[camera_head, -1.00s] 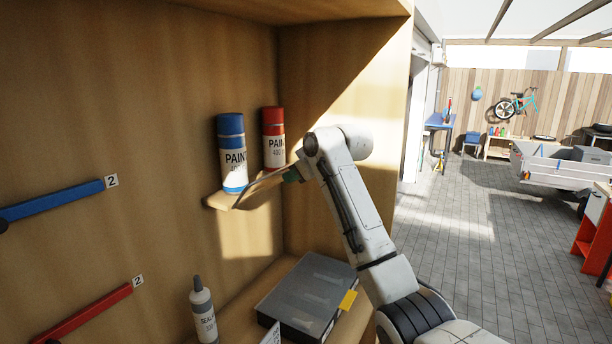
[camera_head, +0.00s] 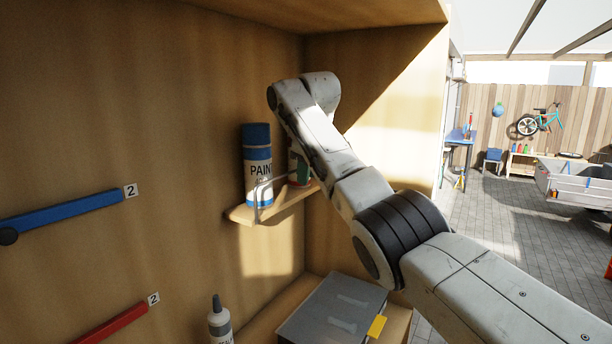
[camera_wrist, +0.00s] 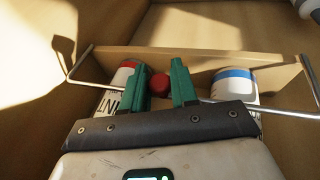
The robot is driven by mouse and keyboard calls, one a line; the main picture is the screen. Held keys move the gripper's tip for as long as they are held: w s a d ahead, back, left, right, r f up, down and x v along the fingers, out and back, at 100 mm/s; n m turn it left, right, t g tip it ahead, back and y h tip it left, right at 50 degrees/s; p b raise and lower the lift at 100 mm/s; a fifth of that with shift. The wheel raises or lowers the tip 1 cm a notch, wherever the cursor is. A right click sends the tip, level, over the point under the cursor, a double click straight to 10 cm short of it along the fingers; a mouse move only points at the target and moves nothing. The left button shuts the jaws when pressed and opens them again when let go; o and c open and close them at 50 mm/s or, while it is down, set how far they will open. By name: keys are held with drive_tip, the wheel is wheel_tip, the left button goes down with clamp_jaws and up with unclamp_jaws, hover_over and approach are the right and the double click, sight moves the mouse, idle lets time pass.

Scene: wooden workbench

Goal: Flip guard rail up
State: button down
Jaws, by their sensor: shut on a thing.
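The guard rail (camera_head: 257,203) is a bent metal wire on the small wooden shelf (camera_head: 268,211). It stands raised in front of the blue paint can (camera_head: 257,160) in the head view. In the wrist view the rail (camera_wrist: 292,109) runs across behind my gripper, with an arm at each end. The red paint can (camera_wrist: 122,76) is mostly hidden by my gripper in the head view.
A grey case (camera_head: 335,312) and a sealant bottle (camera_head: 220,322) stand below the shelf. A blue bar (camera_head: 65,213) and a red bar (camera_head: 112,320) are on the left panel. The cabinet's side wall (camera_head: 385,90) is close behind my arm.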

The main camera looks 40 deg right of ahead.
idle(0.4)
drive_tip(key=c, duration=1)
unclamp_jaws()
drive_tip(key=shift+w, duration=0.15)
drive_tip(key=b+v, duration=0.2)
drive_tip(key=v, duration=0.8)
drive_tip(key=shift+a+r, duration=0.15)
drive_tip(key=shift+r, duration=0.15)
